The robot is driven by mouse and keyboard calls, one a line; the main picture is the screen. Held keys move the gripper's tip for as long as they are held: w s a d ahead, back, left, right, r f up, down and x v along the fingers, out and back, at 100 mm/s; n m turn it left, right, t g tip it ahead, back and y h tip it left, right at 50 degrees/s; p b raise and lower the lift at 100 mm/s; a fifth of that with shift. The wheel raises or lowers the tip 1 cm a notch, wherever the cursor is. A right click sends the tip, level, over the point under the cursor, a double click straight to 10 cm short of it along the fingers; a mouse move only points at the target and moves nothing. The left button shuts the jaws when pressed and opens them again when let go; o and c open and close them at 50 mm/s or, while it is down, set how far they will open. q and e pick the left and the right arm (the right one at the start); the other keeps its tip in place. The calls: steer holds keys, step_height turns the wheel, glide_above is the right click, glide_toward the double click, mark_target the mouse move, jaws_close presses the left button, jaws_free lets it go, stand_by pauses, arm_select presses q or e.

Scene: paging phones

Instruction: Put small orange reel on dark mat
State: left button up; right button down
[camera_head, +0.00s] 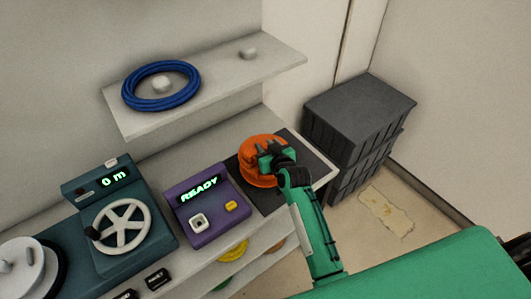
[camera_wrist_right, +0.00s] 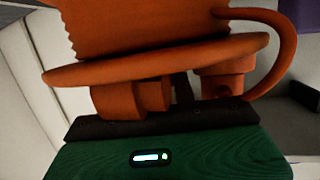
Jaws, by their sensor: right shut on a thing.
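The small orange reel (camera_head: 259,149) is at the right end of the bench, over the dark mat (camera_head: 300,164). My right gripper (camera_head: 273,150) is shut on the reel, reaching it from the front right. In the right wrist view the orange reel (camera_wrist_right: 150,60) fills the space before the gripper (camera_wrist_right: 185,95), with a curved cable-like loop at its right. The head view does not clearly show whether the reel touches the mat or hangs just above it. Part of the mat is hidden by the reel and my arm. My left gripper is not in view.
A purple READY box (camera_head: 205,203) stands just left of the mat. A teal counter with a crank wheel (camera_head: 119,220) is farther left. A shelf (camera_head: 215,85) with a blue coil (camera_head: 161,86) hangs above. Dark crates (camera_head: 358,125) stand to the right.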

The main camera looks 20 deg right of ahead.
step_height(320, 180, down, 3)
steer(key=shift+f, duration=0.2)
steer(key=shift+f, duration=0.15)
steer(key=c, duration=1.1)
jaws_free()
steer(key=shift+c, duration=0.2)
steer(key=b+v, duration=0.1)
steer(key=v, duration=1.1)
steer(key=shift+b, duration=0.35)
